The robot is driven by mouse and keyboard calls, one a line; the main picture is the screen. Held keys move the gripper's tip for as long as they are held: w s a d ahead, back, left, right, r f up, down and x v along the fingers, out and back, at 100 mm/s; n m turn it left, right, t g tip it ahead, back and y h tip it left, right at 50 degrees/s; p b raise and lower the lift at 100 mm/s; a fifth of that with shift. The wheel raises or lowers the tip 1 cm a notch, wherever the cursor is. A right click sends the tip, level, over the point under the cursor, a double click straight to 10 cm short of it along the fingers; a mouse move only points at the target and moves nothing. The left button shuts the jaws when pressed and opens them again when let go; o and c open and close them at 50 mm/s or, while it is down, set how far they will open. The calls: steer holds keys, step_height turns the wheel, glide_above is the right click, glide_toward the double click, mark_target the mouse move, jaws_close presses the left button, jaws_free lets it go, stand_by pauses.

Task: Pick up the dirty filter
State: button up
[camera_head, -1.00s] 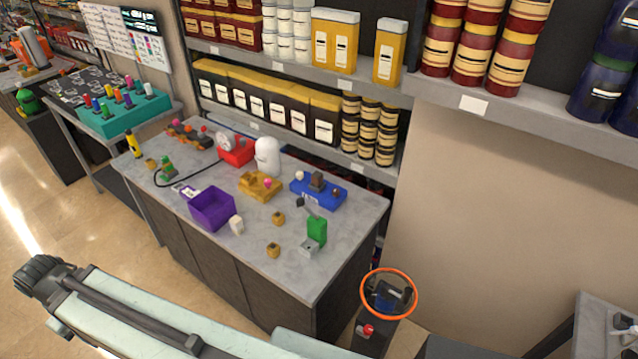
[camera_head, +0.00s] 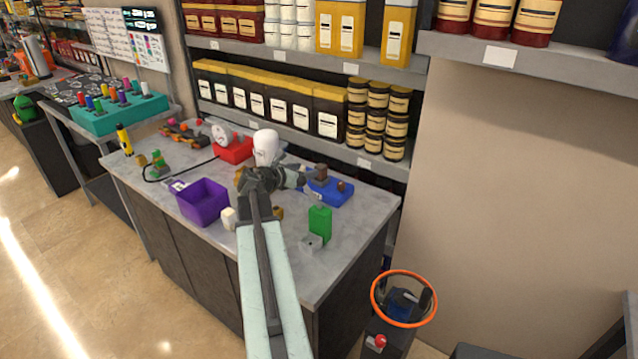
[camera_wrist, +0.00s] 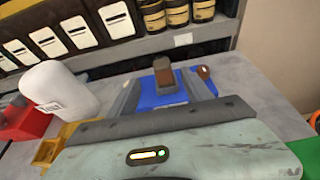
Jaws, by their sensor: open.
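A dark brown block (camera_head: 320,171) stands upright on a blue base (camera_head: 338,192) on the grey workbench. In the wrist view the brown block (camera_wrist: 165,78) and blue base (camera_wrist: 148,99) lie ahead, near the centre. I cannot tell for sure whether this block is the dirty filter. A white rounded cylinder with a label (camera_head: 265,146) stands to its left, also in the wrist view (camera_wrist: 58,90). My gripper (camera_head: 302,179) is open and empty, reaching over the bench toward the blue base. My arm hides part of the yellow holder beneath it.
An orange ring (camera_head: 404,298) surrounds a blue and dark item at lower right. The bench's front right corner is bare.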

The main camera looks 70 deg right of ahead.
mark_target(320, 166)
steer(key=b+x, duration=0.2)
steer(key=x, duration=0.5)
steer(key=shift+s+d+f, duration=0.1)
steer(key=shift+s+d, duration=0.1)
steer(key=shift+d, duration=0.1)
steer(key=shift+a, duration=0.1)
steer(key=shift+c, duration=0.4)
jaws_close()
